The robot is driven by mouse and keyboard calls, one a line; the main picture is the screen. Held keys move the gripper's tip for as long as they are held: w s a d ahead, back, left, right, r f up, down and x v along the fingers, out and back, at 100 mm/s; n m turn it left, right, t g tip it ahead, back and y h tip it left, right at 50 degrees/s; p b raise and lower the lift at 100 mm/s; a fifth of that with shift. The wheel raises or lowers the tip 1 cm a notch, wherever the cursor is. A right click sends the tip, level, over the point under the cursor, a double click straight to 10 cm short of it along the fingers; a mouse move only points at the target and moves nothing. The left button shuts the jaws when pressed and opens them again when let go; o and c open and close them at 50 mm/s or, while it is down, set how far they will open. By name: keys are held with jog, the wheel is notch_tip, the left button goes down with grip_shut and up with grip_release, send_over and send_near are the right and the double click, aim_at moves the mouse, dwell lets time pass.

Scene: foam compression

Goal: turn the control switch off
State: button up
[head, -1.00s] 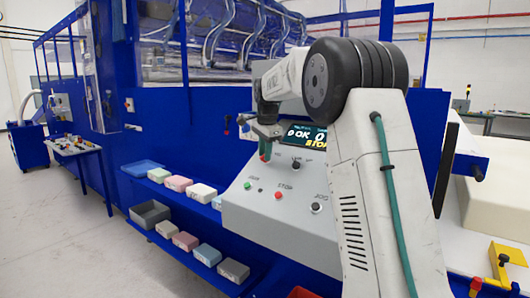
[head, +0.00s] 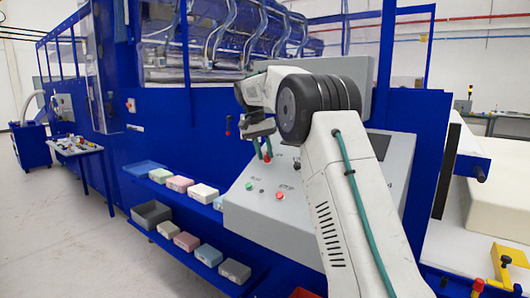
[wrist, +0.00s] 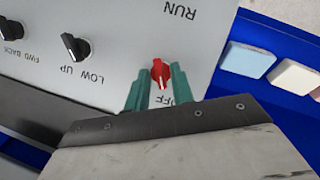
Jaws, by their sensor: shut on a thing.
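The control switch is a red knob (wrist: 160,72) with a white pointer line, on the light grey control panel (head: 260,218). In the wrist view it sits between the labels RUN and OFF, its white line toward the OFF side. My gripper (wrist: 158,84) has its two green fingers on either side of the knob and is shut on it.
Two black knobs (wrist: 76,47) are beside the switch in the wrist view. A red button (head: 279,196) is lower on the panel. Shelves with several foam blocks (head: 201,193) and a grey bin (head: 151,214) stand to the left.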

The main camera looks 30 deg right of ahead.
jog(key=shift+w+a+n+g+h, duration=0.1)
jog(key=shift+n+g+h, duration=0.2)
jog(key=shift+n, duration=0.7)
jog(key=o, duration=0.7)
jog(key=shift+c, duration=0.2)
jog(key=shift+r, duration=0.1)
jog(key=v, duration=0.7)
jog(key=shift+a+r, duration=0.2)
jog(key=shift+r, duration=0.05)
jog(key=shift+w, duration=0.15)
